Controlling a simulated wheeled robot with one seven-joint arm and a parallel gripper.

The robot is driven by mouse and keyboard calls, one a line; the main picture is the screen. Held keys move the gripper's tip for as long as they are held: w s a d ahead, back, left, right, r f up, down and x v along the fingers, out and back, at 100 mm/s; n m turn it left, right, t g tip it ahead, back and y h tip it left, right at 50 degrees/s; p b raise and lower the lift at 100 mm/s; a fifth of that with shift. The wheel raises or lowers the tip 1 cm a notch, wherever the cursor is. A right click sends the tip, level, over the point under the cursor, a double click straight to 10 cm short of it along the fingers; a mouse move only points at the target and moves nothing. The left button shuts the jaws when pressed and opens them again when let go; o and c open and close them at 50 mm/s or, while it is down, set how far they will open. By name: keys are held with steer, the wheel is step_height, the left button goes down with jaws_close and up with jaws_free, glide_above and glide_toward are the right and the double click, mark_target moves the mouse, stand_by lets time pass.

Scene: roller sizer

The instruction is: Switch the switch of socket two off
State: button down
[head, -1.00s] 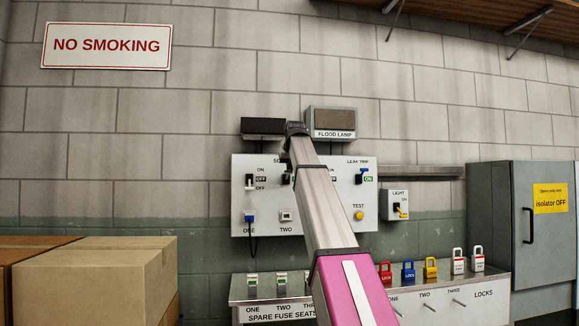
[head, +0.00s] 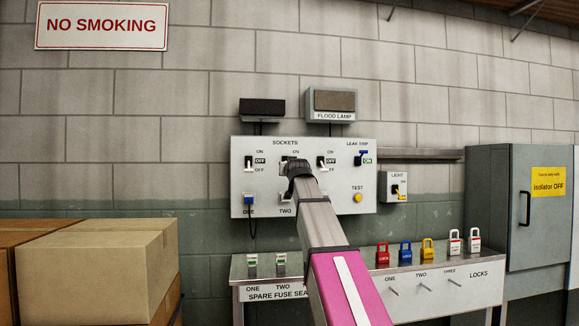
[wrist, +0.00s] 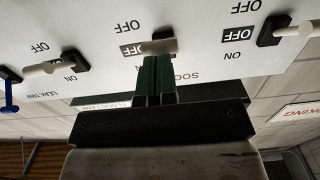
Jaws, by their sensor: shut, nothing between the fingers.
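The socket panel (head: 318,205) is a pale board on the wall. My gripper (wrist: 157,82) is shut and empty, with its green fingertips at the lever of the socket two switch (wrist: 160,46). They look to be touching it or very close. The black flag beside that lever reads OFF. The lever's exact tilt is partly hidden by the fingers. In the head view my gripper (head: 295,168) covers most of this switch. The socket one switch (head: 249,164) is to its left and the socket three switch (head: 322,162) to its right; both flags look OFF.
The blue leak trip (head: 359,158), its flag reading ON, and the yellow test button (head: 358,197) are at the panel's right. The flood lamp (head: 332,103) is above. A bench (head: 440,300) with several padlocks is below. Cardboard boxes (head: 95,270) stand at the left.

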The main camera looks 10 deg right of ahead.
steer(key=shift+w+f, duration=0.25)
steer(key=shift+f, duration=0.3)
steer(key=shift+f, duration=0.1)
stand_by(0.3)
steer(key=s+f, duration=0.1)
steer(key=s, duration=1.3)
step_height(320, 180, down, 39)
steer(key=s+g, duration=0.1)
steer(key=g, duration=0.8)
steer(key=s+f+g, duration=0.4)
steer(key=s+f, duration=0.6)
steer(key=f, duration=0.5)
steer(key=s+f+g, duration=0.4)
steer(key=s+f, duration=0.6)
steer(key=f, duration=0.6)
steer(key=shift+s+g, duration=0.2)
steer(key=shift+g, duration=0.2)
